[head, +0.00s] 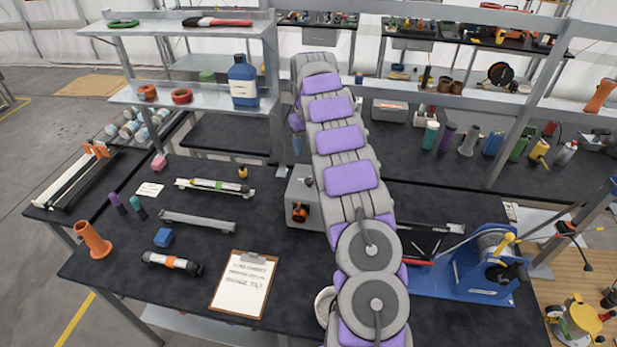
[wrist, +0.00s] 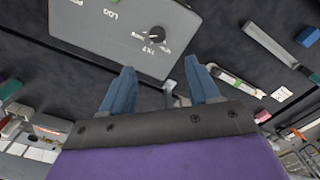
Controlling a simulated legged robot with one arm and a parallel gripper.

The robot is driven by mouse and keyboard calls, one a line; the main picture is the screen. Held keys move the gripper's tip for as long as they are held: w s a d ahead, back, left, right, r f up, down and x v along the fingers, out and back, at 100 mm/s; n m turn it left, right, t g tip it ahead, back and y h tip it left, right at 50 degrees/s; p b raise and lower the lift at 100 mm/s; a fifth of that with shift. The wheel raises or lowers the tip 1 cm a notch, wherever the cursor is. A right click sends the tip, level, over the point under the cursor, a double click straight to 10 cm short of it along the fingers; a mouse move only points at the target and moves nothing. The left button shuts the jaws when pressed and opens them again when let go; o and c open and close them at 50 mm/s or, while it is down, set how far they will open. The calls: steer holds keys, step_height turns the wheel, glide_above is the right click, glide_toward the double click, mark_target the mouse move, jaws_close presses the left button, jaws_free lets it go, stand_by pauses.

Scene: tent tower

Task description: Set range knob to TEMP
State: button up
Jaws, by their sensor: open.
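A grey box (head: 303,196) stands on the black workbench beside my arm in the head view, partly hidden by the arm. In the wrist view the grey box (wrist: 125,30) fills the top, with a round black knob (wrist: 156,35) on its panel. The word TILT shows next to the knob and LOG farther left; the other small labels by the knob are too small to read surely, and I cannot tell its setting. My gripper (wrist: 163,88) is open, its two blue fingers apart and pointing toward the box, clear of the knob. A small grey part shows between the fingers.
A blue winch (head: 485,265) stands right. A shelf post (head: 272,95) rises behind the box. Bench space left of the box is partly free.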

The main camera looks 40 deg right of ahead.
mark_target(309, 180)
steer(key=f, duration=1.3)
steer(key=shift+d+f, duration=0.25)
steer(key=shift+d, duration=0.1)
steer(key=shift+a+f, duration=0.3)
steer(key=shift+f, duration=0.05)
steer(key=shift+d, duration=0.2)
steer(key=shift+d+f, duration=0.1)
steer(key=shift+d, duration=0.25)
steer(key=c, duration=0.3)
steer(key=shift+a, duration=0.3)
steer(key=c, duration=0.4)
steer(key=shift+d, duration=0.1)
steer(key=c, duration=0.3)
